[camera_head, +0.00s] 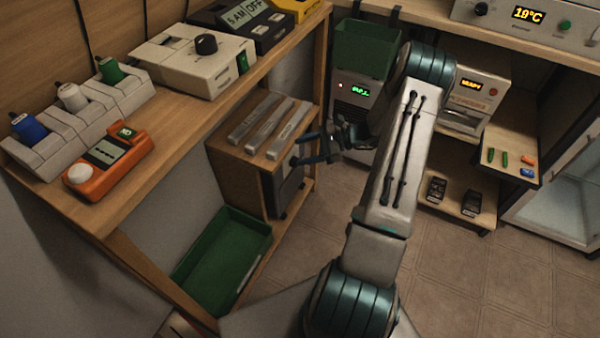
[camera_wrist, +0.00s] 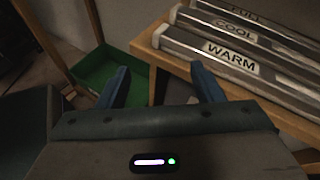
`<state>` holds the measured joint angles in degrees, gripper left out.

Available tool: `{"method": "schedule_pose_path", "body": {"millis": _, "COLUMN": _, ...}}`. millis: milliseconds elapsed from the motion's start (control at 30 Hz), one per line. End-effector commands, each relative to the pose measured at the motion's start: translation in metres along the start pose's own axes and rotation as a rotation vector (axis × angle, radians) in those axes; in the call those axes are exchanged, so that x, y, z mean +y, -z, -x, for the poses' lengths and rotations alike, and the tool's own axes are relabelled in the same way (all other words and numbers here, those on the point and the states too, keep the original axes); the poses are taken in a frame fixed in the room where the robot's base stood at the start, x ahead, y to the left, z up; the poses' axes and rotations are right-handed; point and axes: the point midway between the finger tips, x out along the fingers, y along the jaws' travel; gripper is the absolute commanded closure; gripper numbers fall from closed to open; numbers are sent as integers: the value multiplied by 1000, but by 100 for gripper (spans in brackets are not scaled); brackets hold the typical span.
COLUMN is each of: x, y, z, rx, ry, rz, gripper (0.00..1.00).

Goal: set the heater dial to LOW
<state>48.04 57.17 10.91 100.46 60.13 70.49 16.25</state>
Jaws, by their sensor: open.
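Two black dials show in the head view, and I cannot tell which belongs to the heater. One black dial (camera_head: 206,44) sits on top of a white box (camera_head: 170,58) on the left wooden bench. The other black dial (camera_head: 481,9) is on the front of a pale panel (camera_head: 548,24) at the upper right, beside a 19°C display. No LOW mark is readable on either. My gripper (camera_head: 303,150) is open and empty, beside the low wooden cabinet, apart from both dials. In the wrist view my gripper (camera_wrist: 160,70) shows its two blue fingers spread, with nothing between them.
Grey bars (camera_head: 268,125) marked WARM, COOL and FULL lie on the low cabinet (camera_head: 235,172), close to my gripper. A green tray (camera_head: 225,258) sits low at left. An orange device (camera_head: 108,160) and several colored-handled plugs stand on the bench. Tiled floor is clear at lower right.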

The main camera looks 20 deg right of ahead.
Motion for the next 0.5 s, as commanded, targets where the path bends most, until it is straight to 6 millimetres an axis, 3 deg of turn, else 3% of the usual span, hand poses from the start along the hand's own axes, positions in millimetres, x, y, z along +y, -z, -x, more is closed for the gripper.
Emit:
{"method": "schedule_pose_path", "body": {"millis": 33, "x": 0, "y": 37, "z": -1, "rx": -41, "ry": 60, "rz": -63, "gripper": 40}}
{"method": "schedule_pose_path", "body": {"millis": 200, "x": -5, "y": 121, "z": 7, "rx": -173, "ry": 261, "rz": -237, "gripper": 40}}
{"method": "schedule_pose_path", "body": {"millis": 400, "x": -1, "y": 197, "z": 18, "rx": -298, "ry": 454, "rz": -386, "gripper": 40}}
{"method": "schedule_pose_path", "body": {"millis": 500, "x": 1, "y": 218, "z": 22, "rx": -337, "ry": 514, "rz": -428, "gripper": 40}}
